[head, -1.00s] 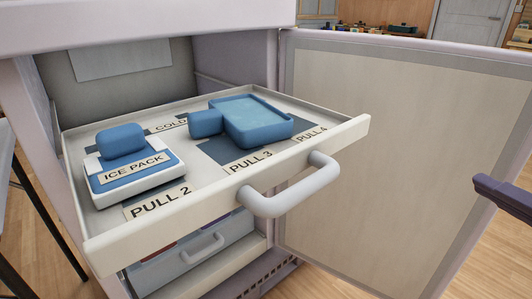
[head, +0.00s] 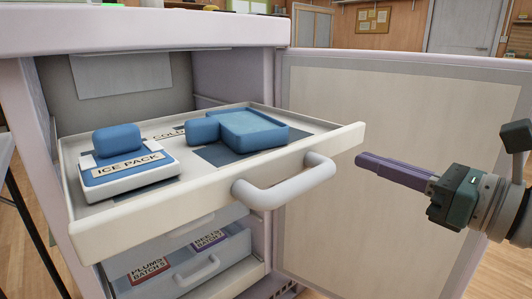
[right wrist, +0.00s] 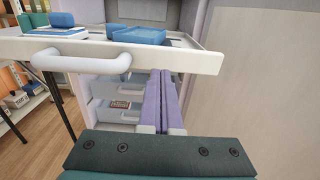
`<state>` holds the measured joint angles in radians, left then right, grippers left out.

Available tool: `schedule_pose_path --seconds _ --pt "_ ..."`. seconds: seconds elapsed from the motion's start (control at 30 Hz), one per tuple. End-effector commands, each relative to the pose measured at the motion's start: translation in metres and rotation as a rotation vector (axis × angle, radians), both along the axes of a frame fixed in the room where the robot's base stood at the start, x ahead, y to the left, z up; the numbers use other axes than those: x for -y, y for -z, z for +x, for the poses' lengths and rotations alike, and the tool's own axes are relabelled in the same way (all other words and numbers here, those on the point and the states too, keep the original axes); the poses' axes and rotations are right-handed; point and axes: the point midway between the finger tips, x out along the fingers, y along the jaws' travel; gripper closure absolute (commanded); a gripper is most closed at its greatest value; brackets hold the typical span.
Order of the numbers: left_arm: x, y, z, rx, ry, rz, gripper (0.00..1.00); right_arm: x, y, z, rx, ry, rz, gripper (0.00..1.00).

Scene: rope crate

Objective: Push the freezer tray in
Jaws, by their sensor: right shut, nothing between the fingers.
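The freezer tray (head: 205,197) is pulled out of the freezer, with a white bar handle (head: 285,182) on its front. It also shows in the right wrist view (right wrist: 190,57). An ice pack (head: 128,173) with a blue block on it sits on the tray's left, and blue containers (head: 250,130) sit toward its back right. My right gripper (head: 360,158) is shut and empty, its purple fingers pointing left, just right of the tray's front corner and apart from it. In the right wrist view the closed fingers (right wrist: 160,78) point toward the tray's underside and front. My left gripper is not in view.
The open freezer door (head: 390,130) stands to the right, behind my right gripper. A lower drawer (head: 190,262) with labelled packs sits inside, below the tray. Wooden floor (head: 495,275) is clear at the lower right.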

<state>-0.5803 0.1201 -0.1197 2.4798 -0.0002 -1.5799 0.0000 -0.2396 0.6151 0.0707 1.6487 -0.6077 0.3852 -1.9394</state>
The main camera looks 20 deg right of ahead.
Motion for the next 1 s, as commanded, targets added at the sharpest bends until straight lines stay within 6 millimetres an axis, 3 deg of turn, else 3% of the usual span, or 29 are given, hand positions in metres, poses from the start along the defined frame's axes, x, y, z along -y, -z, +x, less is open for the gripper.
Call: schedule_pose_path --seconds 0.1,0.3,1.0 --pt "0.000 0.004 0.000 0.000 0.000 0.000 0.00 -0.007 0.000 0.019 0.003 -0.001 -0.001 1.00" --pt "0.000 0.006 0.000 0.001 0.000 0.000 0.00 -0.013 0.000 0.038 0.001 0.001 0.000 1.00" --pt "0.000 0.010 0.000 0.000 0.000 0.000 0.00 -0.017 0.001 0.048 0.001 0.000 0.000 1.00"
